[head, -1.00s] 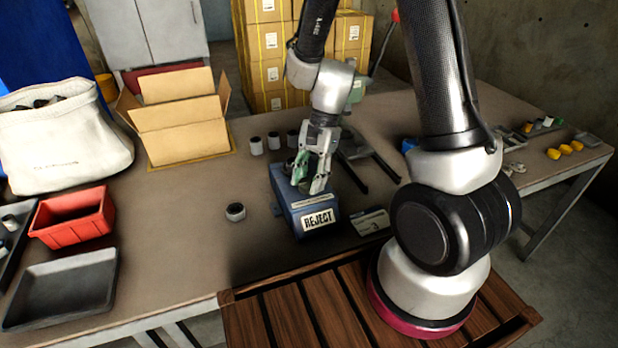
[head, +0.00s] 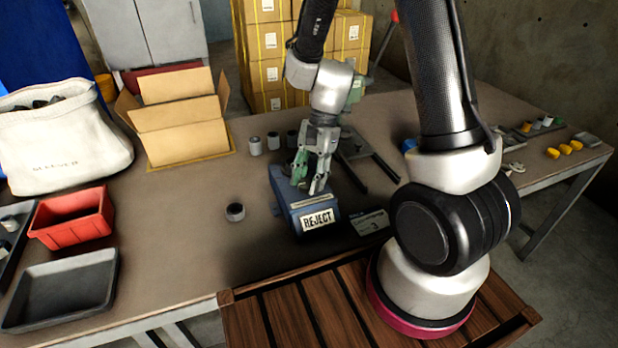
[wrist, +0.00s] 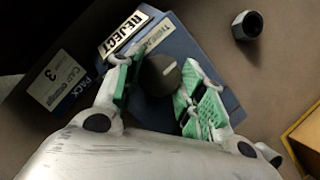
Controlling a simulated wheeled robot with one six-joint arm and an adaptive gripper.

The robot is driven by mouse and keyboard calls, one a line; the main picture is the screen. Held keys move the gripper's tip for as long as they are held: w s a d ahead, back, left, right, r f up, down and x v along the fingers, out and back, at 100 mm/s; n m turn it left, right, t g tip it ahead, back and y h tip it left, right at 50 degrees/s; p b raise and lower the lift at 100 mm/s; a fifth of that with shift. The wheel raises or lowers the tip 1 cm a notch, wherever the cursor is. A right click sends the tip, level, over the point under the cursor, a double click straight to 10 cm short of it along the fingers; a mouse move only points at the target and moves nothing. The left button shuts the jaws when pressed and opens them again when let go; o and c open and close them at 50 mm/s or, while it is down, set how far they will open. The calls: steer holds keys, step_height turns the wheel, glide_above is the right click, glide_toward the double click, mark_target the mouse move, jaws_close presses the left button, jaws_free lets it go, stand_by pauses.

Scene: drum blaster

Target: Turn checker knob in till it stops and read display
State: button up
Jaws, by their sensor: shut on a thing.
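The blue checker box (head: 283,192) sits on the table with a white panel reading REJECT (head: 318,219) on its front; the panel also shows in the wrist view (wrist: 124,33). The dark round knob (wrist: 160,74) with a pale mark line is on top of the box, and my gripper hides it in the head view. My gripper (head: 314,182) is over the box, its green-padded fingers on either side of the knob in the wrist view (wrist: 155,92), shut on it. How deep the knob sits cannot be seen.
A dark cap with a pale top (head: 235,212) stands left of the box, and several more stand behind. A red bin (head: 72,222), grey tray (head: 62,288) and open carton (head: 178,130) are on the left.

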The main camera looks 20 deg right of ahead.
steer(key=shift+s+a, duration=0.1)
steer(key=o, duration=1)
steer(key=v, duration=1.2)
